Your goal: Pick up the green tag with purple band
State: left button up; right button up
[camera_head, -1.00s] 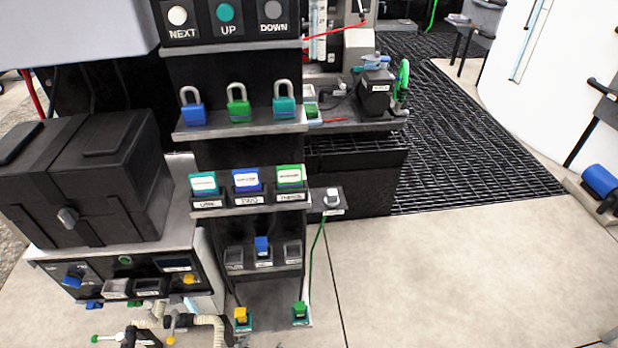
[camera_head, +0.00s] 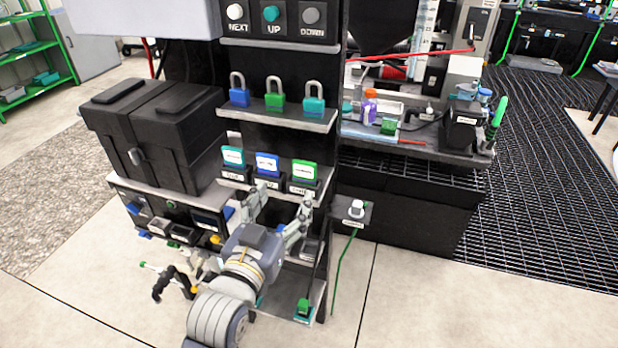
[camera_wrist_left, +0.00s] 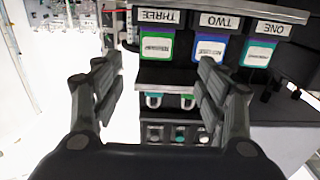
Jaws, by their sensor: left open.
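A green tag (camera_head: 303,170) with a white label stands in the rightmost slot of a three-slot shelf in the head view. In the left wrist view, which is upside down, the green tag (camera_wrist_left: 157,47) sits under the THREE label. My left gripper (camera_head: 280,206) is open and empty, in front of and below the tag shelf. In the wrist view its fingers (camera_wrist_left: 158,86) are spread, apart from the tags. My right gripper is not in view.
Padlocks (camera_head: 275,94) stand on the shelf above the tags. A black box (camera_head: 150,125) stands to the left. A small bracket with a white knob (camera_head: 356,209) juts out at right. A side bench (camera_head: 420,145) holds a purple item (camera_head: 370,95) and other things.

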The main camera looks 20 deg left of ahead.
aim_at(303, 169)
pick_arm(q)
jog(key=w, duration=0.5)
jog(key=shift+w+d+p, duration=0.1)
jog(key=shift+w+p, duration=0.15)
jog(key=shift+p, duration=0.15)
jog(key=w, duration=0.4)
jog(key=shift+w+d+p, duration=0.2)
jog(key=shift+d+p, duration=0.1)
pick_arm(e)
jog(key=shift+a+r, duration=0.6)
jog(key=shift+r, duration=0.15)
pick_arm(q)
jog(key=shift+s, duration=0.1)
jog(key=c, duration=1.1)
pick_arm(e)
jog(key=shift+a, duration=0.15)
